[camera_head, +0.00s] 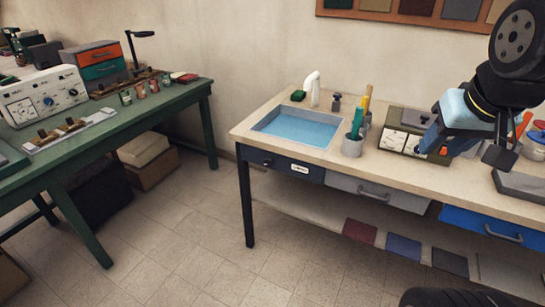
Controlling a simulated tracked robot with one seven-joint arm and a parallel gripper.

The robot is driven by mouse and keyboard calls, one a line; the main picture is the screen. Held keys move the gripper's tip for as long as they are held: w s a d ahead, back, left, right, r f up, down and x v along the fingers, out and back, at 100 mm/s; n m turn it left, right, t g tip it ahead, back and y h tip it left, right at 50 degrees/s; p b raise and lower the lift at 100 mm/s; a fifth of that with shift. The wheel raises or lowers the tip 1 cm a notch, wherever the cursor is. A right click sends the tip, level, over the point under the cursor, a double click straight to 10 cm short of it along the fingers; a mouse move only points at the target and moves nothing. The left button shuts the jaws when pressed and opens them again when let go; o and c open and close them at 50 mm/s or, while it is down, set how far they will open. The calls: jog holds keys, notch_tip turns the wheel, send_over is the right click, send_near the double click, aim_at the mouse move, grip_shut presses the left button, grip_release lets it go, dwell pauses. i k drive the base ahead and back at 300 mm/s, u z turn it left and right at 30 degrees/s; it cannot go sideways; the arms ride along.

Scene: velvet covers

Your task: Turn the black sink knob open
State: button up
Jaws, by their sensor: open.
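The black sink knob (267,162) is a small dark knob on the dark blue front panel below the sink, left of a white label. The sink (297,128) is a light blue basin set into the tabletop, with a white curved faucet (313,88) behind it. My gripper (465,148) is at the right, above the right part of the same table, far from the knob. Its fingers are spread open, and I see nothing held between them. The knob's exact turn angle is too small to tell.
A cup of tools (353,145) and a panel with dials (402,141) stand on the tabletop between sink and gripper. Drawers with handles (374,191) line the front. A green table (110,130) with devices stands left. The floor between the tables is clear.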

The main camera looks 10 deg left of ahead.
aim_at(268, 162)
jog(key=i, duration=0.85)
jog(key=u, duration=0.05)
